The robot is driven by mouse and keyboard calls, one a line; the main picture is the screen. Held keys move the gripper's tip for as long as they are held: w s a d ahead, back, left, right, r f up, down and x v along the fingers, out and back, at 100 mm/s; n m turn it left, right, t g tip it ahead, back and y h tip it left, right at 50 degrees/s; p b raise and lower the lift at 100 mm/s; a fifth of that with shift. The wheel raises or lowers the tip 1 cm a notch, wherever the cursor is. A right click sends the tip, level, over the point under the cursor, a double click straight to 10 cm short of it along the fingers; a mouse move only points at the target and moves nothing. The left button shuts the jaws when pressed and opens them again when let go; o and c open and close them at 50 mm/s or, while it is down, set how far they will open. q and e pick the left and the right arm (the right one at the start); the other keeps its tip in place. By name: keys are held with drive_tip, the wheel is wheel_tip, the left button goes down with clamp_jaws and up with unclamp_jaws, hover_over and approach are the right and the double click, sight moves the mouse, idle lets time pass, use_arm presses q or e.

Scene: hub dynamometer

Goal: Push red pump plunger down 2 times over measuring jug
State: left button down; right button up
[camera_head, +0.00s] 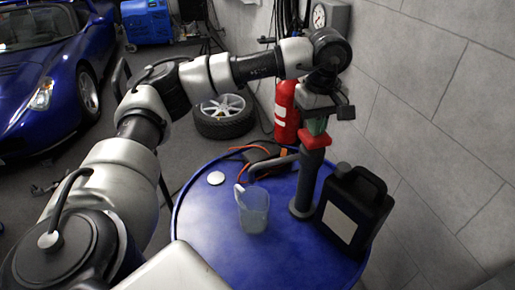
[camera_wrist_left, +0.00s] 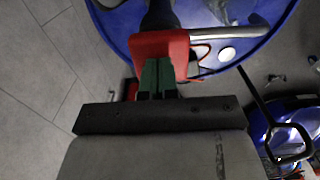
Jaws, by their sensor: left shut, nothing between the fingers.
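The hand pump (camera_head: 308,180) stands upright on the blue drum, a dark column with a grey spout reaching left. Its red plunger head (camera_head: 314,139) is at the top and also shows in the left wrist view (camera_wrist_left: 160,44). My left gripper (camera_head: 317,125) is directly above the plunger with its green fingertips together, pointing down. In the left wrist view the fingers (camera_wrist_left: 157,78) are shut at the red head; whether they touch it is hard to tell. The clear measuring jug (camera_head: 253,210) stands on the drum left of the pump, near the spout's end. My right gripper is not in view.
The blue drum (camera_head: 205,215) bears a black canister (camera_head: 352,212) right of the pump, a round pale disc (camera_head: 216,178) and a dark box with orange cable (camera_head: 262,153). A red extinguisher (camera_head: 286,112) and grey wall (camera_head: 430,110) stand behind.

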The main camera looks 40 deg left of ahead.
use_arm(q)
drive_tip(key=shift+f+b, duration=0.45)
drive_tip(key=shift+f, duration=0.3)
drive_tip(key=shift+r, duration=0.1)
drive_tip(key=shift+r+p, duration=2.55)
drive_tip(key=shift+r, duration=1.4)
drive_tip(key=shift+f, duration=0.15)
drive_tip(key=shift+f+b, duration=2.35)
drive_tip(key=shift+f, duration=0.9)
drive_tip(key=shift+f+b, duration=0.4)
drive_tip(key=shift+f, duration=0.25)
drive_tip(key=shift+r, duration=0.1)
drive_tip(key=shift+r+p, duration=2.55)
drive_tip(key=shift+r, duration=1.35)
